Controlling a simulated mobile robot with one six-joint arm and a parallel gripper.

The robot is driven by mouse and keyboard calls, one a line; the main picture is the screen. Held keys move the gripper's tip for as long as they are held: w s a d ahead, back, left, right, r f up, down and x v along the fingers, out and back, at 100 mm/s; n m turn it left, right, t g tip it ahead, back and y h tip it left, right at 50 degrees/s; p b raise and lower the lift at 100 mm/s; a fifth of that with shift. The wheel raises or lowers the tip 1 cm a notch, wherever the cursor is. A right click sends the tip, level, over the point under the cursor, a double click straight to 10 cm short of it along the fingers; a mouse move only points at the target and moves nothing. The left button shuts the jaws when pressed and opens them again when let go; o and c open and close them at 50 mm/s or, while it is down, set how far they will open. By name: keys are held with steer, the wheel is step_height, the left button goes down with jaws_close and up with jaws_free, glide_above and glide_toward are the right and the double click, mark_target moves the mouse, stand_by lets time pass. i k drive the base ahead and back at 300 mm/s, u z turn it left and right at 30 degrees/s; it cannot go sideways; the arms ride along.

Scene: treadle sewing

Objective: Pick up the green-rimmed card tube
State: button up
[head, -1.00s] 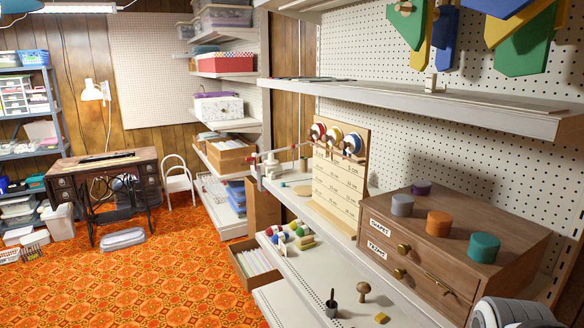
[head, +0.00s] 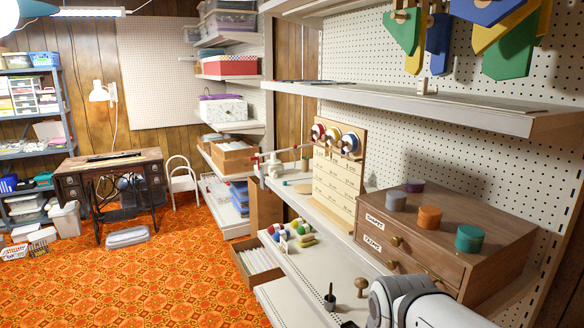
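A small brownish upright cylinder (head: 305,164) with a greenish edge stands on the middle shelf, left of the ribbon rack. It may be the green-rimmed card tube, but it is too small to tell for sure. No other thing in view clearly matches a green-rimmed tube. My white and grey arm (head: 425,300) enters at the bottom right, in front of the wooden drawer box. My gripper does not show, so I cannot see its fingers.
A wooden drawer box (head: 450,240) carries several coloured round pieces. A ribbon rack (head: 338,185) stands beside it. The lower shelf (head: 318,268) holds balls, a dark cup (head: 330,300) and a wooden mushroom (head: 361,285). An upper shelf (head: 430,105) overhangs.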

mark_target(305, 161)
steer(key=u, duration=0.45)
steer(key=k, duration=1.3)
steer(key=u, duration=0.8)
steer(key=i, duration=1.3)
steer(key=u, duration=0.3)
steer(key=i, duration=1.7)
steer(key=z, duration=0.3)
steer(key=i, duration=1.55)
steer(key=z, duration=1.55)
steer(key=i, duration=1.3)
steer(key=z, duration=0.8)
